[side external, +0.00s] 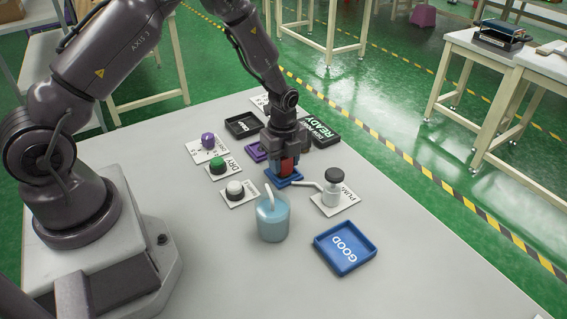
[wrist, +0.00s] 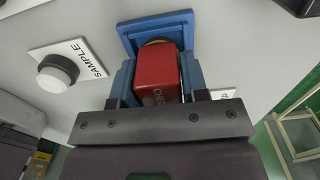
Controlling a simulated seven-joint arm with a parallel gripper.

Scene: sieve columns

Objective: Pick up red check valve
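The red check valve (wrist: 157,73) is a red block with white lettering and a yellowish part at its far end, in the wrist view. It stands at the blue square tray (wrist: 129,31), which also shows under my gripper in the side view (side external: 283,183). My gripper (wrist: 160,78) points down over it, with a blue finger along each side and no clear gap to the block. In the side view, the valve (side external: 288,165) shows red between the fingers. Its lower end is partly hidden; I cannot tell whether it is clear of the tray.
A bottle with a dark cap (side external: 333,188) and a spout stands close right of the tray. A blue GOOD tray (side external: 345,248) lies front right. Button pads, including SAMPLE (side external: 236,190), are left; dark trays (side external: 242,124) are behind. The table's front is clear.

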